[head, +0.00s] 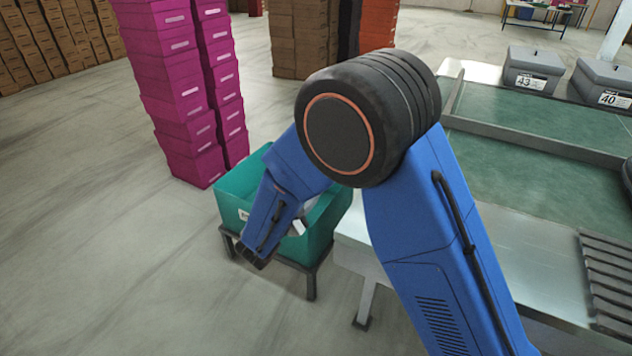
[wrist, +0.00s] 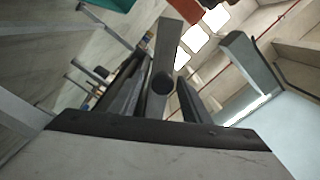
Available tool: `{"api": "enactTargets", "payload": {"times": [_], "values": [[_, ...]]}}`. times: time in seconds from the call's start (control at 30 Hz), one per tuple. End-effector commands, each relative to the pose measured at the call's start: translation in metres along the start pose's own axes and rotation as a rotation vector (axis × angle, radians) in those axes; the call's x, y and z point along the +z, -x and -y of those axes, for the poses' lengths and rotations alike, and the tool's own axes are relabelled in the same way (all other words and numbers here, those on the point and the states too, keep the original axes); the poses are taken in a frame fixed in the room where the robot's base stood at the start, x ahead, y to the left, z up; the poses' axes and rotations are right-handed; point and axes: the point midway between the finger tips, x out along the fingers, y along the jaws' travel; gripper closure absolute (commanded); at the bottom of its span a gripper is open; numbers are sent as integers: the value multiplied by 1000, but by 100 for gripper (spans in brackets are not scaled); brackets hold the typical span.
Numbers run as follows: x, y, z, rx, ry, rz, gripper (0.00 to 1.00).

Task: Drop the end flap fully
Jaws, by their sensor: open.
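My gripper (wrist: 160,80) shows in the wrist view as dark fingers, open, rising from a dark bar at the bottom. A grey metal bar (wrist: 168,45) with a dark round end stands upright in the picture between the fingers. I cannot tell whether the fingers touch it. I cannot clearly make out which surface is the end flap. In the head view my blue bent arm covers the near end of the pale metal line (head: 515,265) and most of the gripper. Its lower part reaches down over a teal bin.
The teal bin (head: 238,190) stands on a dark low stand (head: 311,285) beside the line. Magenta box stacks (head: 175,90) rise behind it. Grey lidded boxes (head: 533,70) stand at the line's far side. A slatted dark rack (head: 607,270) lies at right. The floor at left is clear.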

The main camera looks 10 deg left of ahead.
Motion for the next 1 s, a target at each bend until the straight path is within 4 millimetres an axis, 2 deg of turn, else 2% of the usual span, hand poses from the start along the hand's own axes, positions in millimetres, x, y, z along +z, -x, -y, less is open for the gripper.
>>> {"api": "enactTargets", "payload": {"times": [0.1, 0.5, 0.73, 1.0], "values": [[1, 26, 1, -2, 0, 3, 57], [0, 100, 0, -1, 1, 2, 57], [0, 122, 0, 0, 1, 0, 57], [0, 126, -1, 1, 1, -1, 57]]}}
